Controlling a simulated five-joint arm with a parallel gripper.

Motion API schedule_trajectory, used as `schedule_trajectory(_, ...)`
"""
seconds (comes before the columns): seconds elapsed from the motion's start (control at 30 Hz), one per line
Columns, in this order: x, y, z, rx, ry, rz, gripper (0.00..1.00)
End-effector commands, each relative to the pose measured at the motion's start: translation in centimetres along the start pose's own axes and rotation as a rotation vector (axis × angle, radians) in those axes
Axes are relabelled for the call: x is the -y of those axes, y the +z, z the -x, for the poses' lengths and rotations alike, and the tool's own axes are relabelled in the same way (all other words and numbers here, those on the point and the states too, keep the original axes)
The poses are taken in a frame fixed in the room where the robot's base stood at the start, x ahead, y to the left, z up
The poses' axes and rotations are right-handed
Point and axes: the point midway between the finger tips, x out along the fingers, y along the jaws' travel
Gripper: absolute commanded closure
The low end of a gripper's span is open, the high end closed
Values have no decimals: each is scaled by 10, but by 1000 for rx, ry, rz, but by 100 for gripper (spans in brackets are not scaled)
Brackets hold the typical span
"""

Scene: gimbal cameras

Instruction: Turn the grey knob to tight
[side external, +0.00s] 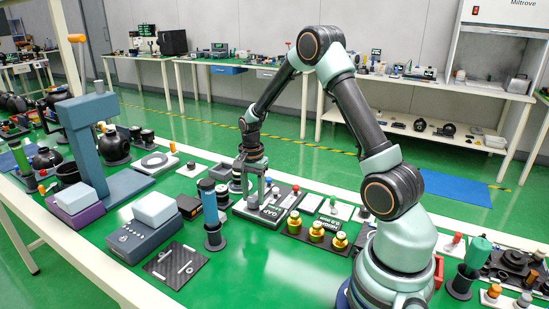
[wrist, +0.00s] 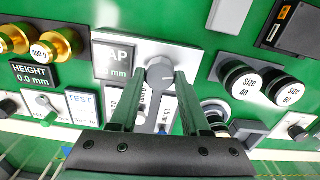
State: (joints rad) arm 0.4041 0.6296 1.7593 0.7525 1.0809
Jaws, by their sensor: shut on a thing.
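The grey knob (wrist: 160,71) is a round dial on a pale panel (wrist: 192,62), beside a dark label reading "GAP" (wrist: 114,60). In the wrist view my gripper (wrist: 160,76) has one dark finger on each side of the knob, and it is shut on it. A pale line shows on the knob's face, but I cannot tell its setting. In the side external view my gripper (side external: 254,188) points down at the panel, and the knob is hard to make out there. The fingers partly cover the printed scale cards below the knob.
Black cylinders marked "SIZE" (wrist: 241,83) stand close to the right of the panel. Brass weights (side external: 317,231) and a "HEIGHT" label (wrist: 34,75) lie to the left in the wrist view. A blue cylinder (side external: 208,202) stands near the gripper. The green front surface (side external: 250,275) is clear.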

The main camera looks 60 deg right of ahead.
Motion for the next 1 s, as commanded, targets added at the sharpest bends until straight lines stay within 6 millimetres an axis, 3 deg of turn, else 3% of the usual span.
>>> schedule_trajectory(1.0, 1, 0, 1, 1, 1, 958, 100)
